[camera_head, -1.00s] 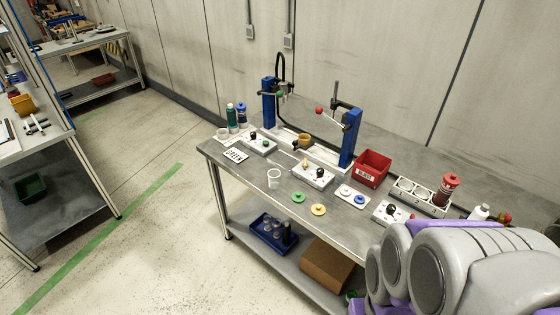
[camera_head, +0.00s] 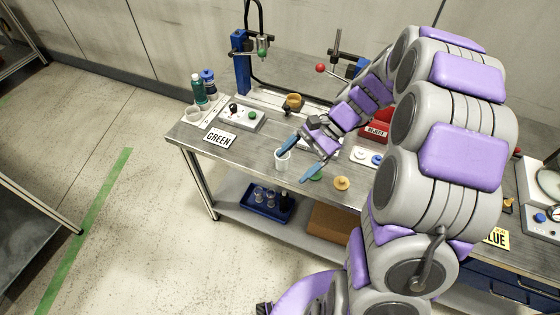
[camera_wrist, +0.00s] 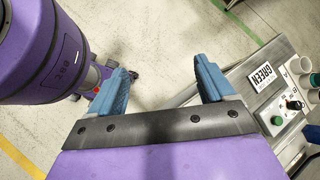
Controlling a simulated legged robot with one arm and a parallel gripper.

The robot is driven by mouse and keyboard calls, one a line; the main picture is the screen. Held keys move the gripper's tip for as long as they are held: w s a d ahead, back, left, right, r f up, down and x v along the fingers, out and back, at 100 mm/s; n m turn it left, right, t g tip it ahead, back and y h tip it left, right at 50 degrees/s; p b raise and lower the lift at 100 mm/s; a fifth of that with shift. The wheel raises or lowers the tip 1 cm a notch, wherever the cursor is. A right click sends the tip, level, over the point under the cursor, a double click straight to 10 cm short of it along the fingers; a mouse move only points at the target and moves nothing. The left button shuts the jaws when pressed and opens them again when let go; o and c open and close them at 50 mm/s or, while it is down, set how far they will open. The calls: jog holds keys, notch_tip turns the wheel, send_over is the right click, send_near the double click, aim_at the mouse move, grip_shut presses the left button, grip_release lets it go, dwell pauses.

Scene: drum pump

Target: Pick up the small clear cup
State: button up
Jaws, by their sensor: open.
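A small pale, translucent-looking cup (camera_head: 282,160) stands upright on the workbench near its front edge in the head view. My gripper (camera_head: 291,165) reaches from the right with its two blue fingers spread open. In the head view the left finger overlaps the cup's upper part and the other is to its lower right; I cannot tell whether they touch it. In the wrist view my gripper (camera_wrist: 162,65) is open with only floor and bench edge showing between the fingers. The cup cannot be made out there.
A GREEN sign (camera_head: 219,140), a control box (camera_head: 240,115) and another pale cup (camera_head: 193,114) are to the left. Bottles (camera_head: 199,90) stand behind. Green and yellow discs (camera_head: 341,183) lie to the right. A blue tray (camera_head: 247,205) with clear cups sits on the lower shelf.

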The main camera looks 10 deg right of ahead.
jog(key=w+d+f+m+t+y, duration=0.5)
jog(key=w+d+f+m, duration=0.5)
jog(key=w+d+f, duration=0.5)
jog(key=t+h+b, duration=0.1)
jog(key=b, duration=0.2)
send_near(278, 159)
jog(key=w+a+f, duration=0.1)
jog(key=a, duration=0.1)
jog(key=w+a+f, duration=0.1)
jog(key=w+f, duration=0.1)
jog(key=shift+w+a+f, duration=0.15)
jog(key=shift+a+f, duration=0.1)
jog(key=shift+a, duration=0.15)
jog(key=shift+w+f, duration=0.15)
jog(key=shift+f, duration=0.2)
jog(key=b+x, duration=0.2)
jog(key=x, duration=0.3)
jog(key=shift+a+f, duration=0.2)
jog(key=shift+a, duration=0.15)
jog(key=shift+d, duration=0.3)
jog(key=shift+c, duration=0.3)
jog(key=shift+d, duration=0.3)
jog(key=c, duration=0.3)
jog(key=shift+a, duration=0.5)
jog(key=c, duration=0.7)
